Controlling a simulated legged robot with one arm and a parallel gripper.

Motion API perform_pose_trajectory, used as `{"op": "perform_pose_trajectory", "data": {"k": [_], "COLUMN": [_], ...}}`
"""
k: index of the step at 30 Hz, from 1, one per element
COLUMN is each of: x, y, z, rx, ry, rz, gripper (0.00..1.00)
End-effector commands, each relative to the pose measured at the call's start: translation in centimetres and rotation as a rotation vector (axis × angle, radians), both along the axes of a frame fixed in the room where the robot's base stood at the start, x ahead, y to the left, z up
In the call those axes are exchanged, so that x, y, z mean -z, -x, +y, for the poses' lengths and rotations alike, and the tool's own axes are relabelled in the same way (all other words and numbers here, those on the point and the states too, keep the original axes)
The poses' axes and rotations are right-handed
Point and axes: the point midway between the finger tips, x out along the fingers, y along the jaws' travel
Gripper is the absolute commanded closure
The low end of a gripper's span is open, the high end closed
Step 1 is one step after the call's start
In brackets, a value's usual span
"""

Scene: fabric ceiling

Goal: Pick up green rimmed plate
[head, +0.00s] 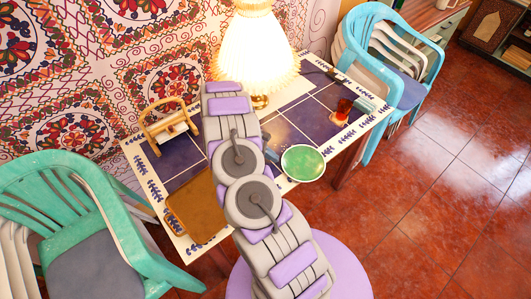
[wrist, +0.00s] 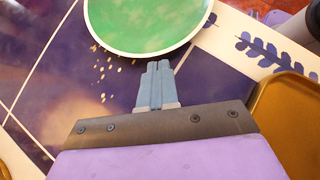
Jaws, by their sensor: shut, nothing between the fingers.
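The green plate (head: 303,163) with a pale rim lies at the front edge of the tiled table, just right of my arm in the head view. In the wrist view the plate (wrist: 145,22) is at the top, partly cut off by the frame. My gripper (wrist: 158,66) is shut and empty, its fingertips pointing at the plate's near rim. The tips look close to the rim, but I cannot tell whether they touch it.
The table (head: 300,127) also holds a lit lamp (head: 258,60), a wooden holder (head: 168,123), a brown tray (head: 197,207) and a glass of red drink (head: 342,111). Crumbs (wrist: 103,68) lie beside the plate. Green chairs (head: 85,215) and blue chairs (head: 390,55) flank the table.

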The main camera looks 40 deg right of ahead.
Motion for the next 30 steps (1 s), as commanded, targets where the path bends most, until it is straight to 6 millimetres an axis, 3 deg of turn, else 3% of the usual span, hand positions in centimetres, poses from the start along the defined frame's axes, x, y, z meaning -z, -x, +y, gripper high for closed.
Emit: {"op": "perform_pose_trajectory", "data": {"k": [7,19,24,30], "x": [0.3,-0.1,-0.2,0.3], "y": [0.8,1.5,2.8,3.0], "z": [-1.4,-1.2,-2.1,-2.6], "rx": [0.002,0.002,0.001,0.000], "ry": [-0.010,-0.004,-0.006,-0.010], "rz": [0.001,0.005,0.002,0.001], "gripper": [1.00,1.00,1.00,1.00]}}
